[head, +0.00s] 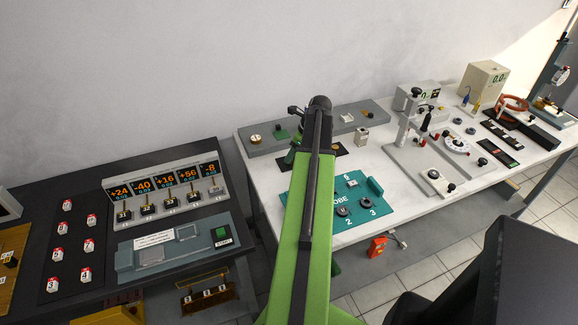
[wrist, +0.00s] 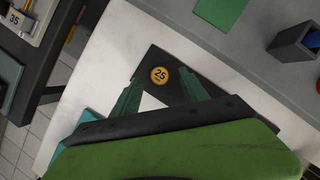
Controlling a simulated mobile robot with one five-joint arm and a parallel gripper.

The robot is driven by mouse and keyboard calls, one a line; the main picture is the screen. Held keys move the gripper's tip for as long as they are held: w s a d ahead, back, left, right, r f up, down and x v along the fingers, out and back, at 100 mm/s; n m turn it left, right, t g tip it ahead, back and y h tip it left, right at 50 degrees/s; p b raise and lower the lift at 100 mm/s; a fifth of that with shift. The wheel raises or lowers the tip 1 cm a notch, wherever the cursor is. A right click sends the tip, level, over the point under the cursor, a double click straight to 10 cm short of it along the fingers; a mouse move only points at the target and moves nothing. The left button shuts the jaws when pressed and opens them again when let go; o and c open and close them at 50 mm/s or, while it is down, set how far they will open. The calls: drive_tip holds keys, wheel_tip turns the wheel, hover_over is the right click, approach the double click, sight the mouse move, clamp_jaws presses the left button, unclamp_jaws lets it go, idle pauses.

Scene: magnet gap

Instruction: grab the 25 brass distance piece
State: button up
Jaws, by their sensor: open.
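The 25 brass distance piece (wrist: 160,75) is a small round brass disc with a dark centre marked 25. In the wrist view it sits on a dark mat (wrist: 150,60) on the white table. My gripper (wrist: 160,81) is open, its two green fingers on either side of the disc in the picture, with nothing held. I cannot tell how high the fingertips are above the mat.
A grey shelf (head: 270,142) runs behind the mat with a green pad (wrist: 219,10) and a dark holder (wrist: 293,42). A teal board (head: 325,212) with round parts lies in front. A stand (head: 410,150) is to the right. A dark bench (head: 110,180) stands left, across a gap.

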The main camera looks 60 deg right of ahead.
drive_tip(key=shift+b+x, duration=0.5)
drive_tip(key=shift+x, duration=0.7)
drive_tip(key=shift+s+r, duration=0.1)
drive_tip(key=shift+r, duration=0.05)
clamp_jaws()
drive_tip(key=shift+r+p, duration=0.1)
drive_tip(key=shift+p, duration=0.2)
wheel_tip(320, 180, up, 5)
drive_tip(key=p, duration=0.4)
drive_tip(key=shift+p, duration=0.3)
drive_tip(key=s+d+r+p, duration=0.2)
drive_tip(key=s+r+p, duration=0.3)
drive_tip(key=s, duration=0.6)
drive_tip(key=shift+s+d+r+p, duration=0.2)
drive_tip(key=shift+r+p, duration=0.2)
drive_tip(key=shift+p, duration=0.2)
